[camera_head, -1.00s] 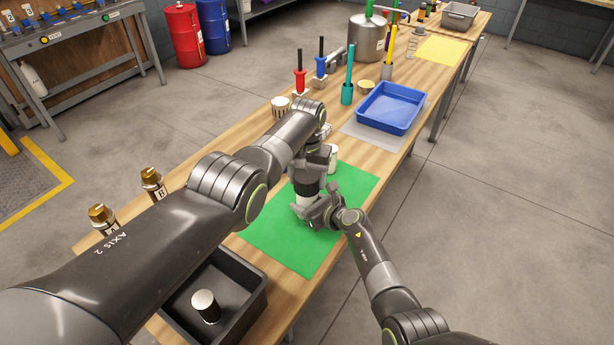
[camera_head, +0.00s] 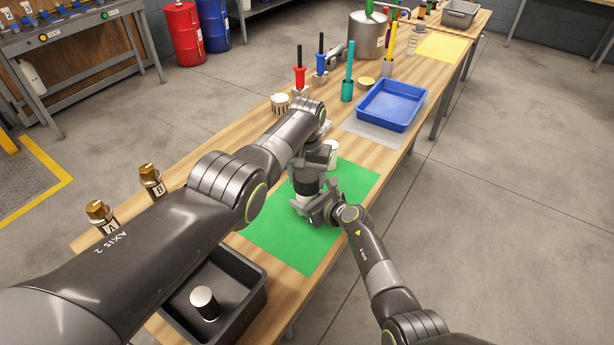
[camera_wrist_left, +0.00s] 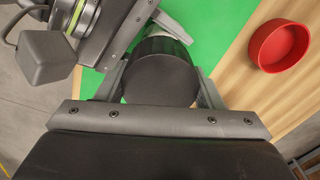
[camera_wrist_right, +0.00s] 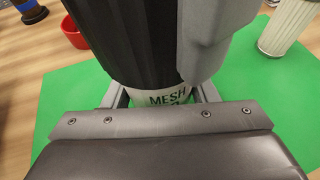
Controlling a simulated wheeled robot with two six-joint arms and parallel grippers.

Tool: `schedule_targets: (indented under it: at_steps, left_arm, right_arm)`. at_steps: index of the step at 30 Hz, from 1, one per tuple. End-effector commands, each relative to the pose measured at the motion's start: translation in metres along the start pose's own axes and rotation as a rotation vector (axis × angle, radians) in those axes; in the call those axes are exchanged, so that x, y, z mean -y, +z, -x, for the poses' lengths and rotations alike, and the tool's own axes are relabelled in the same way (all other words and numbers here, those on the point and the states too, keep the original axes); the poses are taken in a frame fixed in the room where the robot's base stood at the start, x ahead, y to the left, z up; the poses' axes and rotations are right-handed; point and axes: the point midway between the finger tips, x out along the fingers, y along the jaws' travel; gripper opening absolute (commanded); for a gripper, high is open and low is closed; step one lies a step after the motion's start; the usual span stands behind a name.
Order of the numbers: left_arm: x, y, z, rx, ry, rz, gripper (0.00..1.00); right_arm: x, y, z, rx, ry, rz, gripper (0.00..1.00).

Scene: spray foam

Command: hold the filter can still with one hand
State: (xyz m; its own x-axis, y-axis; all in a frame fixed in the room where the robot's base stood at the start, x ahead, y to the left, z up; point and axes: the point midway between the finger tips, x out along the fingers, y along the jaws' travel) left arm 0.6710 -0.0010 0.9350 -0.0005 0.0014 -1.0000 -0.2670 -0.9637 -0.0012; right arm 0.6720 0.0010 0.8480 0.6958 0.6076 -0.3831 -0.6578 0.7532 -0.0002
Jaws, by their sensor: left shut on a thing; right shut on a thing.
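The filter can has a white body marked MESH (camera_wrist_right: 168,98) and a black ribbed cap (camera_wrist_left: 160,78). It stands upright on the green mat (camera_head: 350,185). My left gripper (camera_head: 308,178) comes from above and is shut around the black cap. My right gripper (camera_head: 318,208) is shut around the white body lower down. It also shows in the right wrist view (camera_wrist_right: 165,92).
A white pleated cylinder (camera_wrist_right: 288,28) stands at the mat's edge. A red round cup (camera_wrist_left: 279,45) sits on bare wood. A dark bin (camera_head: 258,300) with a black-and-white can is at the near end. A blue tray (camera_head: 390,104) lies farther off. Two gold-topped bottles (camera_head: 151,180) stand left.

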Motion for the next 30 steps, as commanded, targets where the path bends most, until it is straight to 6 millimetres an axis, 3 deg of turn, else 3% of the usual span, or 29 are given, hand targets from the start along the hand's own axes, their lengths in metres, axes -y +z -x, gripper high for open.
schedule_targets:
  at_steps: [5,30]
  left_arm:
    - [-0.0002,0.0001,0.0005,0.001,0.0,-0.199,0.39]
    - [-0.0002,-0.0001,0.0003,-0.003,-0.004,-1.554,0.39]
  right_arm:
    - [0.0002,-0.0003,0.0001,-0.001,0.0,0.0,0.0]
    - [0.0005,-0.0006,0.0002,-0.001,-0.001,0.0,0.0]
